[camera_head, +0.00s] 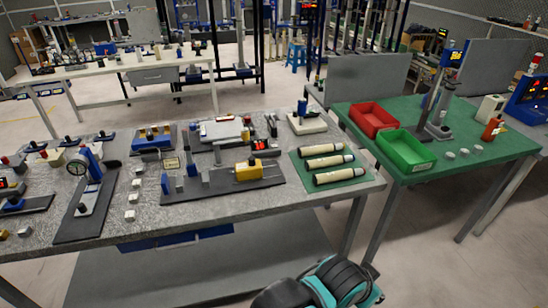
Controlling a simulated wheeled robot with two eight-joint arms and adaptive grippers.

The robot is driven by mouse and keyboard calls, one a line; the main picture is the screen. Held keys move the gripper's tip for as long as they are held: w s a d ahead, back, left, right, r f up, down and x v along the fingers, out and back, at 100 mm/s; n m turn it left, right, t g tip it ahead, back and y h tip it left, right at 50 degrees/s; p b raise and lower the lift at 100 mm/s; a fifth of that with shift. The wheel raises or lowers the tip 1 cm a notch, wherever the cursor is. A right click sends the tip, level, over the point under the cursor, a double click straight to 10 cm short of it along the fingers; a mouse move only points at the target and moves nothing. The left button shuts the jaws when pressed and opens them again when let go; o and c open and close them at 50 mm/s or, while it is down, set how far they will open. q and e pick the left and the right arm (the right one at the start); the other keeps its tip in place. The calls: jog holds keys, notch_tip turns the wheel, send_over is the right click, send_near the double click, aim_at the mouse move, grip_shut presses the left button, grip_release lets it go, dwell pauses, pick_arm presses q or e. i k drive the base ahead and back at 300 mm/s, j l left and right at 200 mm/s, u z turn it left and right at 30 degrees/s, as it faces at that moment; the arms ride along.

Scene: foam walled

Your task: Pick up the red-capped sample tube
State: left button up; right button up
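I cannot clearly make out a red-capped sample tube. Three cream tubes with dark ends lie side by side on a green mat (368,182) at the right end of the grey workbench: a far tube (322,150), a middle tube (330,162) and a near tube (340,176). No red cap shows on them at this size. A small red-and-orange bottle (493,129) stands on the green table to the right. Neither of my grippers is in view; only a teal and black part of my own body shows at the bottom edge.
The grey workbench (225,215) is crowded with instruments and small blocks. The green table (460,170) holds a red bin (372,133) and a green bin (434,158). A narrow floor gap separates the two. Open floor lies in front of the green table.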

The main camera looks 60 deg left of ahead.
aim_at(321, 179)
jog(key=u, duration=1.55)
